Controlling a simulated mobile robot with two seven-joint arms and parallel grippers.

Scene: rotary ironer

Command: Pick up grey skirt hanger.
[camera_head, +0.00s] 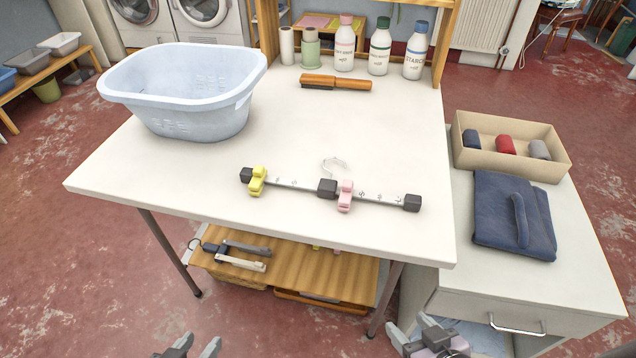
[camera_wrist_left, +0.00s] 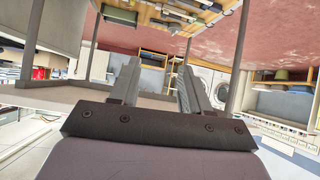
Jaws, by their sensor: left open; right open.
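The grey skirt hanger (camera_head: 295,184) lies flat near the front of the white table. It has a pale grey bar with dark end caps and a dark centre block, and a thin hook (camera_head: 334,165) pointing away from me. A yellow clip (camera_head: 257,181) is on its left part and a pink clip (camera_head: 345,196) right of centre. My left gripper (camera_head: 197,345) is open and empty at the bottom edge, well short of the table; its spread fingers also show in the left wrist view (camera_wrist_left: 156,78). My right gripper (camera_head: 412,328) is open at the bottom, also away from the hanger.
A pale blue basin (camera_head: 190,90) stands at the table's back left. A wooden brush (camera_head: 336,82) and several bottles (camera_head: 380,48) are at the back. A wooden lower shelf (camera_head: 330,275) holds items. A side cabinet (camera_head: 490,280) carries folded navy cloth (camera_head: 495,215) and a box (camera_head: 555,168).

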